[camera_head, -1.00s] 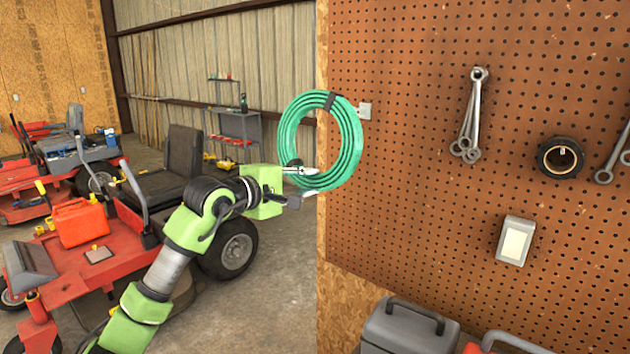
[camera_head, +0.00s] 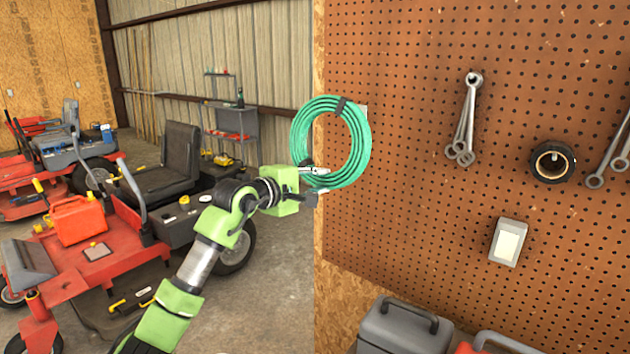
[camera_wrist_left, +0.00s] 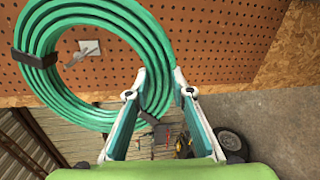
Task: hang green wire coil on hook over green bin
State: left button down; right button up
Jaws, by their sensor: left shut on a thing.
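The green wire coil (camera_head: 360,142) is a round bundle with a dark strap at its top, held upright before the left edge of the pegboard. My left gripper (camera_head: 320,184) is shut on its lower rim. In the left wrist view the coil (camera_wrist_left: 38,55) passes between the fingers (camera_wrist_left: 158,94). A pale plate with a small hook (camera_wrist_left: 88,50) shows through the ring in that view, on the board beyond the coil. In the head view the coil hides most of that plate. The coil looks apart from the board. No green bin shows. My right gripper is out of view.
The pegboard (camera_head: 430,210) fills the right, with hanging wrenches (camera_head: 464,125), a black tape roll (camera_head: 552,162) and a pale box (camera_head: 507,243). A grey toolbox (camera_head: 400,328) stands below. Red mowers (camera_head: 100,270) stand at left.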

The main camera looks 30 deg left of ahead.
pick_arm(q)
jog(key=shift+w+d+r, duration=0.1)
jog(key=shift+w+r, duration=0.1)
jog(key=shift+w, duration=0.5)
jog(key=shift+p+x, duration=0.75)
jog(key=shift+x, duration=0.95)
jog(key=shift+w+f+b, duration=0.25)
jog(key=shift+w+b, duration=0.15)
jog(key=shift+d+f, duration=0.1)
jog(key=shift+f, duration=0.2)
jog(key=c, duration=1.7)
grip_release()
jog(key=shift+w, duration=0.1)
jog(key=shift+f, duration=0.15)
jog(key=shift+s, duration=0.3)
jog(key=v, duration=1.1)
jog(key=shift+s, duration=0.15)
